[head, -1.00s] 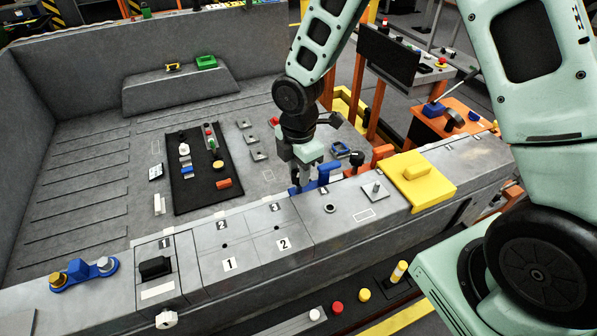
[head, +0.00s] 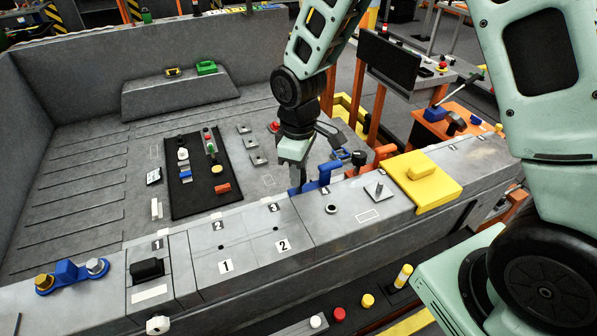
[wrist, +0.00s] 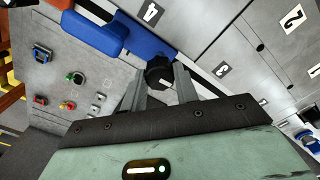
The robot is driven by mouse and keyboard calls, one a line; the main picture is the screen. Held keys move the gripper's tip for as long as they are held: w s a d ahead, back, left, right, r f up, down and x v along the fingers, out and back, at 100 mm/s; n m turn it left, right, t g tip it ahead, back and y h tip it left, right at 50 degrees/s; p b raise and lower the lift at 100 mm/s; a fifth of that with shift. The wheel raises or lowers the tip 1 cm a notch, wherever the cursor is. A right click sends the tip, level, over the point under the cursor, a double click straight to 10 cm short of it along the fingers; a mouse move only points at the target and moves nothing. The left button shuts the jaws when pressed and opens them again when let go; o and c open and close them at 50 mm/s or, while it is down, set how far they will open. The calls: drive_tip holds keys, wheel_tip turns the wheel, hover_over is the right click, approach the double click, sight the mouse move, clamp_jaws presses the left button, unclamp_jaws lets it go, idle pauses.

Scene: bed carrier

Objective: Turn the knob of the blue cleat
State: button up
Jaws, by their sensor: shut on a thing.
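The blue cleat (head: 326,174) sits on the grey carrier's near rail, close to the label 4. In the wrist view the blue cleat (wrist: 150,44) lies just beyond the fingertips, with its black knob (wrist: 160,73) at its near end. My gripper (head: 294,188) points down at the cleat's left end in the head view. In the wrist view my gripper (wrist: 159,80) has one finger on each side of the black knob and is shut on it. The fingers hide the knob in the head view.
An orange cleat (head: 383,155) with a dark knob stands to the right of the blue one. Beyond it is a yellow block (head: 424,178) on the rail. A black mat (head: 187,207) with small parts lies inside the carrier. A blue two-knob part (head: 66,273) is far left.

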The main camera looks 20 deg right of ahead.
drive_tip(key=m+b, duration=0.1)
drive_tip(key=m, duration=0.3)
drive_tip(key=shift+m, duration=0.3)
idle(0.3)
drive_tip(key=o, duration=1)
drive_tip(key=shift+r, duration=0.15)
wheel_tip(320, 180, up, 17)
drive_tip(key=b, duration=0.2)
drive_tip(key=shift+r+b, duration=0.1)
drive_tip(key=shift+b, duration=0.3)
drive_tip(key=s+a+f+n, duration=0.1)
drive_tip(key=s+a+f, duration=0.1)
drive_tip(key=s, duration=0.5)
drive_tip(key=s+a+f+n, duration=0.1)
drive_tip(key=s+f, duration=0.3)
drive_tip(key=s, duration=0.4)
drive_tip(key=s+a+f+b, duration=0.1)
drive_tip(key=s+a+f, duration=0.2)
drive_tip(key=s, duration=0.5)
drive_tip(key=shift+a+f+n+y, duration=0.15)
drive_tip(key=shift+f+n+y, duration=0.15)
drive_tip(key=shift+f+n, duration=0.1)
